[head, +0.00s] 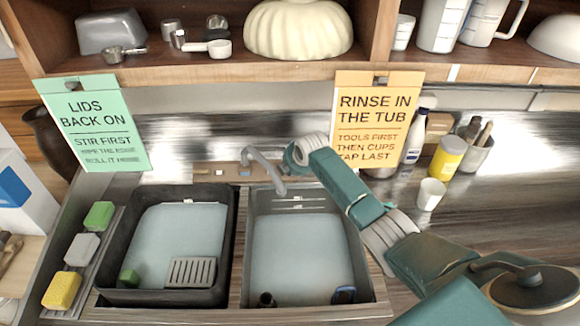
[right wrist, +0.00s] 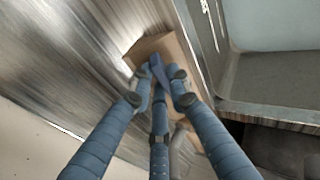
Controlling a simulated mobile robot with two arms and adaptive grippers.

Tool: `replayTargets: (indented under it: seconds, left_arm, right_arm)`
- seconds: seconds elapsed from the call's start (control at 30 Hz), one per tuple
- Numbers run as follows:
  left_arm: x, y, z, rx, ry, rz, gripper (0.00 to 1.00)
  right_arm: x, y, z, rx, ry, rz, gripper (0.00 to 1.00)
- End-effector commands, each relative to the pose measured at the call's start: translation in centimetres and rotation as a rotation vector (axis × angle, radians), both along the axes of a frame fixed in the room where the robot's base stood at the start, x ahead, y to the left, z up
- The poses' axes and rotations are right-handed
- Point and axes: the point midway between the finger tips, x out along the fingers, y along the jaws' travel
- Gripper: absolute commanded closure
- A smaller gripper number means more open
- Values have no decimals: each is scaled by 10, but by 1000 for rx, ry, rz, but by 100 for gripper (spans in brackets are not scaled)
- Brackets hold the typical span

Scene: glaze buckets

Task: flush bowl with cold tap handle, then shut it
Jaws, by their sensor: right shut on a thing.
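The sink has a left bowl, filled by a dark tub (head: 120,295), and a right bowl (head: 300,250) with a pale, bluish bottom. A grey tap spout (head: 265,168) stands behind and between them. My right gripper (head: 292,158) is at the sink's back edge, just right of the spout. In the right wrist view its fingers (right wrist: 160,82) are shut around a narrow blue-grey handle (right wrist: 157,68) over a brown block-like ledge (right wrist: 165,45). In the head view my gripper hides this handle. I cannot tell whether water runs from the spout. My left gripper is not in view.
The tub holds a grey slotted piece (head: 191,272) and a green block (head: 129,278). Sponges (head: 82,249) line the left edge. A white cup (head: 430,194) and yellow jar (head: 447,158) stand right of my arm.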

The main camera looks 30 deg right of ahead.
Motion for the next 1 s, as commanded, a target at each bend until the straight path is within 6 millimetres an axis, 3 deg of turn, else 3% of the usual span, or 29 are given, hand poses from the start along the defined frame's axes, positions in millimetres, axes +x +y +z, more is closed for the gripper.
replayTargets:
  seconds: [0.57, 0.6, 0.7, 1.0]
  left_arm:
    - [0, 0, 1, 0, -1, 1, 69]
    - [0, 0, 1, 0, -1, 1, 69]
    - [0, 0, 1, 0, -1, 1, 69]
    - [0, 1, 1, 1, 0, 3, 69]
  right_arm:
    - [-1, 0, -1, 21, -7, -30, 100]
    - [-1, 0, -1, 21, -7, -30, 79]
    - [-1, 0, -1, 20, -7, -29, 64]
    - [0, 0, 0, 19, -9, -28, 64]
